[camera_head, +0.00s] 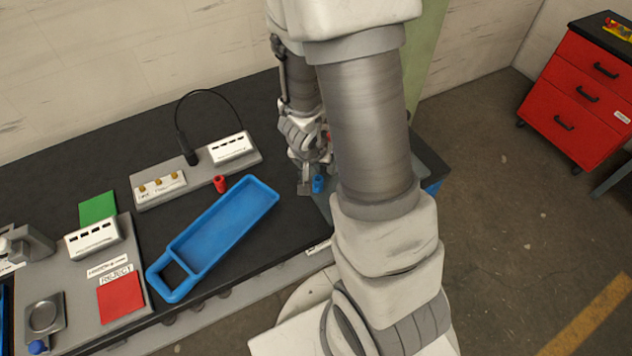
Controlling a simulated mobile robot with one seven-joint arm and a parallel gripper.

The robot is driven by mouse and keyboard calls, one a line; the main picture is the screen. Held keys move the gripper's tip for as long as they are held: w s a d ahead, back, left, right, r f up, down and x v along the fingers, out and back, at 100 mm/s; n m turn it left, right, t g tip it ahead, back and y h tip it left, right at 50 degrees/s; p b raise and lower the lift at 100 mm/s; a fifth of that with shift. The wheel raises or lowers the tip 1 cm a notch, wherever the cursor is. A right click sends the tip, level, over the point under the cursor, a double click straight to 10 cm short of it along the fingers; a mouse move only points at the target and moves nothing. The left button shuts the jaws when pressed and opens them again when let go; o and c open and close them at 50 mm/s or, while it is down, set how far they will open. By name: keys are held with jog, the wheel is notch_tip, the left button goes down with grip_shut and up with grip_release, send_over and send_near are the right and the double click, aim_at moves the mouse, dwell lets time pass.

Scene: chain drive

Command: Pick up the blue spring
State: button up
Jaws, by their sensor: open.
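My gripper (311,186) is open and pointing down right at the blue piece. One finger shows just left of it. The far finger and the exact gap around the piece are partly hidden by my own arm. I cannot tell whether the fingers touch it.
A blue tray (248,202) lies left of my gripper, with a small red cylinder (220,184) behind it. A grey fixture with a cable (215,165) stands at the back. Green and red pads (121,297) are at the left. A red drawer cabinet (570,95) stands right.

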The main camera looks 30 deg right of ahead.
jog(key=b, duration=0.7)
send_near(317, 180)
jog(key=x, duration=0.5)
jog(key=shift+s+d+f, duration=0.15)
jog(key=shift+s+d, duration=0.1)
jog(key=shift+s, duration=0.1)
jog(key=shift+w+a+b+x, duration=0.15)
jog(key=shift+b+x, duration=0.35)
jog(key=shift+x, duration=1)
jog(key=shift+w+a+b+x, duration=0.15)
jog(key=shift+b+x, duration=0.35)
jog(key=shift+x, duration=1)
jog(key=shift+d, duration=0.1)
grip_shut()
